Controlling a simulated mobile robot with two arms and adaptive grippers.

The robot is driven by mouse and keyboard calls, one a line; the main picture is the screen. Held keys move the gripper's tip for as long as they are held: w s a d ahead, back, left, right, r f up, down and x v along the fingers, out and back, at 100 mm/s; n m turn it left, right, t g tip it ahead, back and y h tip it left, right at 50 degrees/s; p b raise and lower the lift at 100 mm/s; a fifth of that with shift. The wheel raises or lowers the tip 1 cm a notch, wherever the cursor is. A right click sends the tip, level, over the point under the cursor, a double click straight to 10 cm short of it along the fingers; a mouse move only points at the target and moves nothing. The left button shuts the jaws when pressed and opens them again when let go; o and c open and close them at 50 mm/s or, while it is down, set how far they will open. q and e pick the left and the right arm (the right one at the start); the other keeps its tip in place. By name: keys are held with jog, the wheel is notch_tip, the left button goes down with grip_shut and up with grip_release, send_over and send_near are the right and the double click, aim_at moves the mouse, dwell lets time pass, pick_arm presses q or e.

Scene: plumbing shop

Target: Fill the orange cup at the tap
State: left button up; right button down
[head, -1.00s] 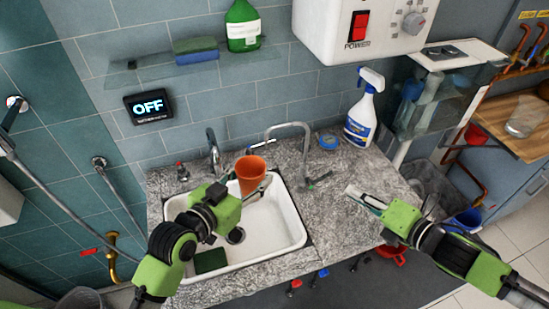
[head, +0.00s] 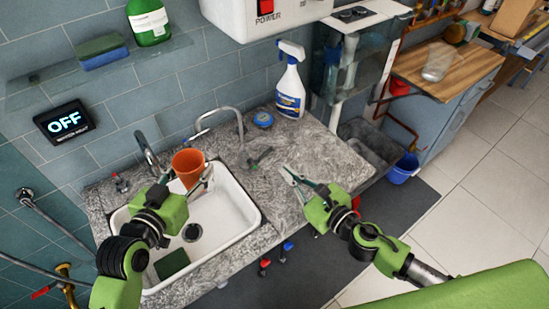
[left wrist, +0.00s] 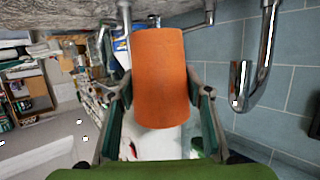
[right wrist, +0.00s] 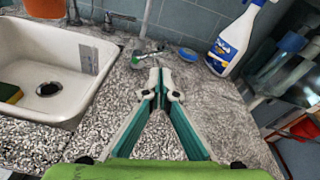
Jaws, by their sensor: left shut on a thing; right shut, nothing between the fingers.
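The orange cup (head: 187,163) is upright above the back of the white sink (head: 250,209). My left gripper (head: 187,178) is shut on it, with a finger on each side; the cup fills the middle of the left wrist view (left wrist: 158,78). One chrome tap (head: 147,150) stands just left of the cup. A second, gooseneck tap (head: 228,108) arches behind and right of it, near a small dark-green handle (head: 258,157). I see no water running. My right gripper (head: 288,174) is shut and empty above the counter, right of that handle; its tips meet in the right wrist view (right wrist: 157,80).
A spray bottle (head: 291,85) and blue round item (head: 263,119) stand at the back of the granite counter (head: 270,190). A green sponge (head: 171,263) lies in the sink. The wall display (head: 64,122) reads OFF. The counter's right part is free.

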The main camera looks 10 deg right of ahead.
aim_at(268, 151)
jog(key=n, duration=0.1)
jog(key=s+f+n+h, duration=0.1)
jog(key=n, duration=0.1)
jog(key=shift+s+d+f+t, duration=0.1)
jog(key=shift+d+f+t, duration=0.05)
jog(key=shift+d+t, duration=0.25)
jog(key=shift+n, duration=0.3)
jog(key=x, duration=1)
jog(key=shift+d, duration=0.1)
jog(key=shift+r+n, duration=0.35)
jog(key=shift+n, duration=0.15)
jog(key=shift+s+a+r+n+t, duration=0.1)
jog(key=shift+a+r+n+t, duration=0.2)
jog(key=shift+n, duration=0.3)
jog(key=shift+s+a+r+n+h, duration=0.15)
jog(key=shift+a+r+n+h, duration=0.15)
jog(key=shift+r+n, duration=0.4)
jog(key=shift+s+a+r, duration=0.3)
jog(key=shift+a+r, duration=0.15)
jog(key=shift+a, duration=0.15)
jog(key=shift+s+a+r, duration=0.2)
jog(key=shift+s+a, duration=0.1)
jog(key=shift+a, duration=0.25)
pick_arm(q)
jog(key=shift+d, duration=0.1)
pick_arm(e)
jog(key=shift+a, duration=0.15)
